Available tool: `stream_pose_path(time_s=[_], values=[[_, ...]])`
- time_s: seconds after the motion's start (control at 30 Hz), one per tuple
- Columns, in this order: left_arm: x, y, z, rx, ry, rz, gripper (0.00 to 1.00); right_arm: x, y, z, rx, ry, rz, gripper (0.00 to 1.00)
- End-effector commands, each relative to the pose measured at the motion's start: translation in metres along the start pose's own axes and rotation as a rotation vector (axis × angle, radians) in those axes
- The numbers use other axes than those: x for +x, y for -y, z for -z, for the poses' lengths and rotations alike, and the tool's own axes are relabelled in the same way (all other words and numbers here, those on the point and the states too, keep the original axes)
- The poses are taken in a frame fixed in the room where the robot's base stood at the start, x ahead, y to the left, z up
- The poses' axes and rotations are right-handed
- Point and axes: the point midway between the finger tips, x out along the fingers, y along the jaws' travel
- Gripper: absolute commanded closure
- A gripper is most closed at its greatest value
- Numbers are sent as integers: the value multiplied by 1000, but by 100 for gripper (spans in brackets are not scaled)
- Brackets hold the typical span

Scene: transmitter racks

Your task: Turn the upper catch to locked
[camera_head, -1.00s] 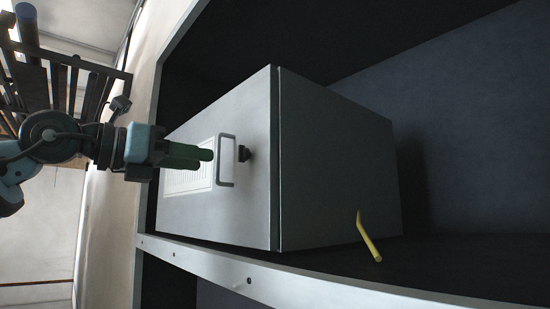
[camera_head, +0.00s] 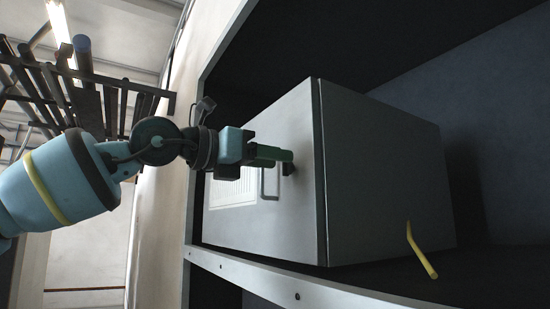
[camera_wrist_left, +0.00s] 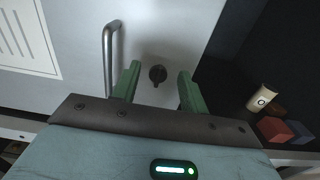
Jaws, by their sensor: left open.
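A grey cabinet (camera_head: 262,125) carries a small dark catch (camera_head: 288,169) on its front, beside a metal handle (camera_head: 269,182). In the left wrist view the catch (camera_wrist_left: 157,74) is a round dark knob with a short tab at its lower edge in the picture. It is the only catch I can make out. My left gripper (camera_head: 291,158) is open, its green fingers pointing at the cabinet front. In the left wrist view the fingers (camera_wrist_left: 158,72) stand on either side of the catch with gaps; I cannot tell whether the tips reach its depth. My right gripper is not in view.
The cabinet stands in a dark shelf bay with a pale edge (camera_head: 270,284). A bent yellow rod (camera_head: 420,250) is beside the cabinet. The left wrist view shows a cream cylinder (camera_wrist_left: 262,97), a red block (camera_wrist_left: 272,129) and a blue block (camera_wrist_left: 299,131) to the right.

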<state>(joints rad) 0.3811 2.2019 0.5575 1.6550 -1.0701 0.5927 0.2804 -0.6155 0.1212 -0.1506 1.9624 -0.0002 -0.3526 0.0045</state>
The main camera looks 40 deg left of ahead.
Motion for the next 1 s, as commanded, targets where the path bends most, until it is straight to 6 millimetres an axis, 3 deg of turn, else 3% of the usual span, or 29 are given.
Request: stream_pose_path(time_s=[0.2, 0.53, 0.87, 1.0], values=[[13, 0, 0, -1, 1, 0, 57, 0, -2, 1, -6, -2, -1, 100], [15, 0, 0, -1, 1, 0, 57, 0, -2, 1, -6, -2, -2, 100], [15, 0, 0, -1, 0, 0, 100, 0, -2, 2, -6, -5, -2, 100], [15, 0, 0, 4, 0, 0, 100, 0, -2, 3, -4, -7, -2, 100]])
